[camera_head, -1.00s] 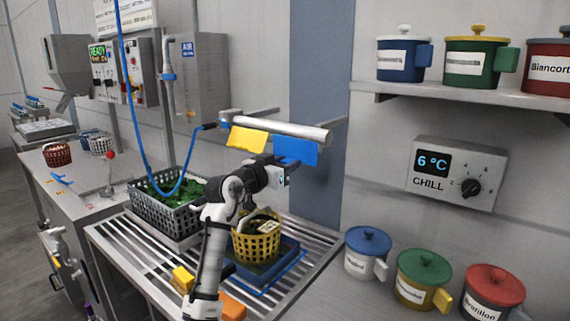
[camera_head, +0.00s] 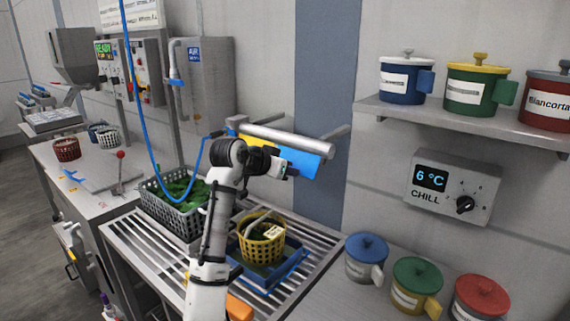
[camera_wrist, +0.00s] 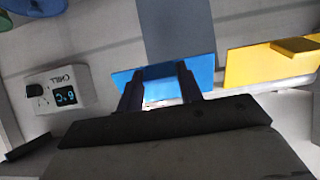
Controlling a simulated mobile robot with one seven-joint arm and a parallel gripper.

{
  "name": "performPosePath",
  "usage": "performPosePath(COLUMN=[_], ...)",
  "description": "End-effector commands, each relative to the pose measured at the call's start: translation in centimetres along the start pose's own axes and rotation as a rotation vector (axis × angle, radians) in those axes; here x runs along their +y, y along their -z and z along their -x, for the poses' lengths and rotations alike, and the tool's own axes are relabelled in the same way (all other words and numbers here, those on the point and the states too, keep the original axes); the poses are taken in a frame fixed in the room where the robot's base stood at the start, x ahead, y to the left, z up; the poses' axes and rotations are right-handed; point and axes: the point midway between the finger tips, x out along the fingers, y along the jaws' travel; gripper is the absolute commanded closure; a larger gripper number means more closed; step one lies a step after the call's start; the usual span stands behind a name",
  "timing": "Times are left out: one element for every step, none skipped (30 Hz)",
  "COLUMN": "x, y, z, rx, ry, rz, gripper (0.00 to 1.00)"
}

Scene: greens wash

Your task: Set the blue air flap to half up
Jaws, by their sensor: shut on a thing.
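The blue air flap (camera_head: 303,162) hangs under the silver air bar (camera_head: 290,138) and slants outward in the head view. In the wrist view the blue flap (camera_wrist: 204,70) lies across the middle. My gripper (camera_wrist: 160,76) has its two dark fingers against the blue flap and is shut on it. In the head view my gripper (camera_head: 290,172) is at the flap's lower left, partly hidden by my wrist.
Below the bar, a yellow basket (camera_head: 262,250) stands in a blue tray (camera_head: 292,272) on the slatted drainer. A grey crate of greens (camera_head: 165,215) is to the left. A chill control box (camera_head: 452,187) and a shelf (camera_head: 460,118) with mugs are to the right.

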Motion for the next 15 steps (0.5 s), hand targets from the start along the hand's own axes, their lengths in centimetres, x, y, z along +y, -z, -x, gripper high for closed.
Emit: performPosePath(x=[0.02,0.02,0.02,0.01,0.01,0.01,0.01,0.01,0.01,0.01,0.01,0.01,0.01,0.01,0.01], y=[0.06,0.04,0.01,-0.01,-0.02,-0.04,-0.05,-0.05,-0.05,-0.05,-0.05,-0.05,-0.05,-0.05,-0.04], z=[0.05,0.05,0.04,0.04,0.03,0.03,0.02,0.02,0.02,0.02,0.02,0.02,0.02,0.02,0.02], rx=[-0.007,-0.009,-0.012,-0.013,-0.013,-0.014,-0.014,-0.014,-0.013,-0.013,-0.013,-0.013,-0.013,-0.013,-0.013], ry=[-0.001,-0.001,-0.001,-0.001,-0.001,-0.001,-0.001,-0.001,-0.001,-0.001,-0.001,-0.001,-0.001,-0.001,-0.001], rz=[0.001,0.001,0.001,0.001,0.001,0.001,0.001,0.001,0.001,0.001,0.001,0.001,0.001,0.000,0.000], gripper=[1.00,1.00,1.00,1.00,1.00,1.00,1.00,1.00,1.00,1.00,1.00,1.00,1.00,0.60,0.55])
